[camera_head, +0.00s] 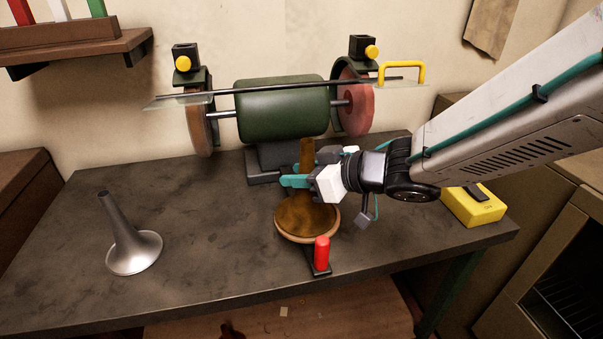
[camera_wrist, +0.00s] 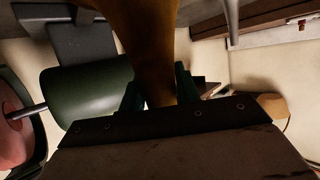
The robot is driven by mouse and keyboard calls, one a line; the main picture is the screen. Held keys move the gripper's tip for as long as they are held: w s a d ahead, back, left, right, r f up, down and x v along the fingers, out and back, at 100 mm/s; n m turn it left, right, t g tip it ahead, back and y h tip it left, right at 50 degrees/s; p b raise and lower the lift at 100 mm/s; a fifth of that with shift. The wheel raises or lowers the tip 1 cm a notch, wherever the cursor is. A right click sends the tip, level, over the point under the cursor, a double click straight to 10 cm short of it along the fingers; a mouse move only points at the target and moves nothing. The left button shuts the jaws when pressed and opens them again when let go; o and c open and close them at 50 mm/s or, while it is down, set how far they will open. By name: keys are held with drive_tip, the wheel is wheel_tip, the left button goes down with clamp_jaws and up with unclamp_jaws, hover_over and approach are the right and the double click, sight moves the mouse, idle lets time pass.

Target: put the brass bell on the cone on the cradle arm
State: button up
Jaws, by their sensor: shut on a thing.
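The brass bell (camera_head: 308,218) is upright, its wide flare down and its narrow stem rising in front of the grinder. My gripper (camera_head: 296,181) is shut on the stem from the right. In the wrist view the brass stem (camera_wrist: 152,45) stands between the two green fingers (camera_wrist: 160,92). A light rim shows under the flare; I cannot tell whether it rests on something. A dark bar with a red upright handle (camera_head: 322,253) sticks out from beneath the bell's front edge; it may be the cradle arm. No cone is identifiable on it; the bell may hide it.
A silver flared horn piece (camera_head: 130,246) stands on the left of the dark bench (camera_head: 215,262). The green bench grinder (camera_head: 281,108) stands close behind the bell. A yellow switch box (camera_head: 474,205) sits at the right. The bench between silver piece and bell is clear.

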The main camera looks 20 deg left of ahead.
drive_tip(key=o, duration=1.1)
drive_tip(key=shift+f, duration=0.1)
drive_tip(key=shift+d+r, duration=0.1)
drive_tip(key=shift+r, duration=0.1)
drive_tip(key=v, duration=1.1)
drive_tip(key=shift+d, duration=0.4)
drive_tip(key=shift+r, duration=0.1)
